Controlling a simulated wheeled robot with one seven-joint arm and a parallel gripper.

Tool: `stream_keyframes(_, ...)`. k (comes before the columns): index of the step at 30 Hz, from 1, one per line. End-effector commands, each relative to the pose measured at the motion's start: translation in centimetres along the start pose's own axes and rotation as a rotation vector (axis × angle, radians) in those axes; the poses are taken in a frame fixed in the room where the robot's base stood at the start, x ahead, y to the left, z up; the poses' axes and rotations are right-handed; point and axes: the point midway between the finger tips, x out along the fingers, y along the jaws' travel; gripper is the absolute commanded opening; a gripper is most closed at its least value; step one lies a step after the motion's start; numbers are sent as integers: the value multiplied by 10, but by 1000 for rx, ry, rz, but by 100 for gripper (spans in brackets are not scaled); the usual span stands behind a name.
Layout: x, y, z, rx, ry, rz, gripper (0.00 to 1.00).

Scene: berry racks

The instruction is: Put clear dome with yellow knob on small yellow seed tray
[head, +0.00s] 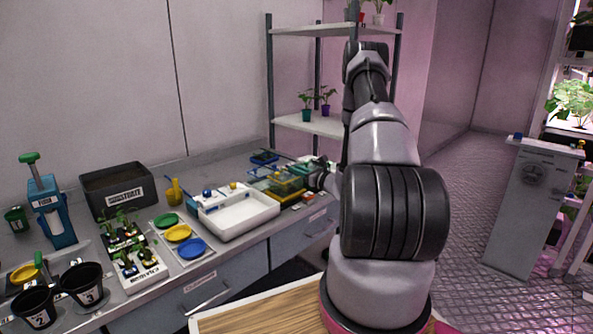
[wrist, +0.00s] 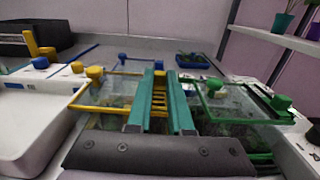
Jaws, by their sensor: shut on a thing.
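My gripper (head: 303,167) reaches over the trays at the far right end of the bench. I cannot tell whether the dome touches a tray.
A green-rimmed clear piece (wrist: 240,120) with a green knob (wrist: 282,102) is close on the right. A small blue tray (wrist: 195,61) lies behind. A white basin (head: 240,214) stands left of the trays. A shelf rack (head: 313,124) rises behind the bench end.

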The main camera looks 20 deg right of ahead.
Motion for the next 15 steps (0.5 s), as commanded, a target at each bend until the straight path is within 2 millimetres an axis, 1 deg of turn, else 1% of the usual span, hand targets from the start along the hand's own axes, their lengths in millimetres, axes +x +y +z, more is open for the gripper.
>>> stream_keyframes(1, 0, 0, -1, 0, 0, 0, 22)
stream_keyframes(2, 0, 0, -1, 0, 0, 0, 34)
stream_keyframes(3, 0, 0, -1, 0, 0, 0, 49)
stream_keyframes(11, 0, 0, -1, 0, 0, 0, 49)
stream_keyframes(15, -2, 0, 2, 1, 1, -1, 49)
